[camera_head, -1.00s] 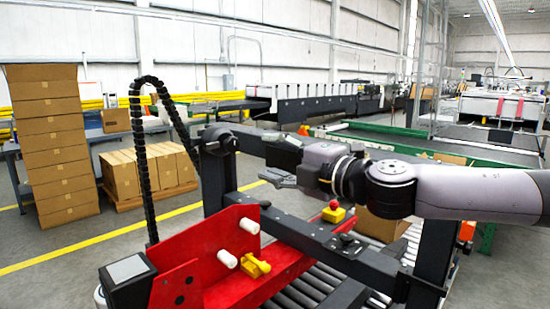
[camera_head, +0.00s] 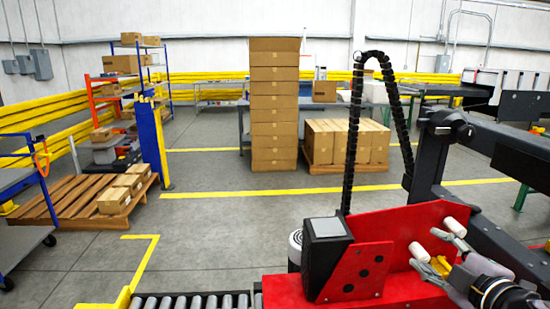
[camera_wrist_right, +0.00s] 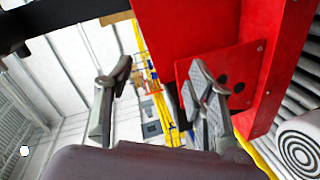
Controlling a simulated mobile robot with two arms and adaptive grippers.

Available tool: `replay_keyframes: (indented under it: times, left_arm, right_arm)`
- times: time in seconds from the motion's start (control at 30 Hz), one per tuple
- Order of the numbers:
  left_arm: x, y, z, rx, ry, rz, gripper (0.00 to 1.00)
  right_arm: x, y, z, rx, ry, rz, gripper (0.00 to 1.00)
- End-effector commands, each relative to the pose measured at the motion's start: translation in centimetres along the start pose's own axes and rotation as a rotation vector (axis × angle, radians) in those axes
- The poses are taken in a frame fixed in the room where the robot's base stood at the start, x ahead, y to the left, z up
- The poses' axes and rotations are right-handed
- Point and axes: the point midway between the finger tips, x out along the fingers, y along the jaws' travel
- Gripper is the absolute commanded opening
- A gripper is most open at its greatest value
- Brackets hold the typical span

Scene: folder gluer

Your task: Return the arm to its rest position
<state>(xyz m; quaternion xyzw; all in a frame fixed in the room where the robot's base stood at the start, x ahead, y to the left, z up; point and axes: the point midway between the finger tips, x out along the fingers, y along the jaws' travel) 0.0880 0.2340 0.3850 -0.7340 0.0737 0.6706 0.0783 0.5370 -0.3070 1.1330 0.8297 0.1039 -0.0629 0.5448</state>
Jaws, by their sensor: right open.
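My right gripper (camera_head: 436,247) is at the lower right of the head view, over the red machine part (camera_head: 390,245) beside its two white pegs (camera_head: 418,252). The gripper's grey fingers are apart, with nothing visible between them. In the right wrist view the two fingers (camera_wrist_right: 160,78) also stand apart and empty. The red plate (camera_wrist_right: 235,70) is behind the right-hand finger there; contact cannot be told. Most of my right arm is outside the head view. My left gripper is not in view.
A dark machine frame (camera_head: 430,165) and a black cable chain (camera_head: 352,130) rise close to the gripper. A roller conveyor (camera_head: 195,301) lies at the bottom. A tall box stack (camera_head: 274,105) and a pallet with boxes (camera_head: 118,215) stand farther back. The grey floor at the left centre is clear.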

Motion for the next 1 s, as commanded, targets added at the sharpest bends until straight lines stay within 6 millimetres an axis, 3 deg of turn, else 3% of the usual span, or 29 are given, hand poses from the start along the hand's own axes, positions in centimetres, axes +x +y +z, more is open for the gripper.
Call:
replay_keyframes:
  times: [0.03, 0.27, 0.5, 0.7, 1.0]
  left_arm:
    - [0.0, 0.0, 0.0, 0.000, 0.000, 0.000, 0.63]
    - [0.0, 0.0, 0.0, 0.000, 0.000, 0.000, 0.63]
    - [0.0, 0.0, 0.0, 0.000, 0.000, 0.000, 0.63]
    - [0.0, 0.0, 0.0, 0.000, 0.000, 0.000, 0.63]
    - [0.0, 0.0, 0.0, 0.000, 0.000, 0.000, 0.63]
  right_arm:
    - [0.3, -2.9, 0.2, 0.071, -0.018, -0.035, 0.50]
    - [-0.7, -14.1, 1.9, 0.344, -0.180, -0.169, 0.50]
    - [-5.0, -24.9, 3.6, 0.608, -0.422, -0.326, 0.50]
    - [-10.2, -32.2, 4.2, 0.788, -0.636, -0.455, 0.50]
    - [-18.0, -39.6, 3.3, 0.987, -0.915, -0.622, 0.50]
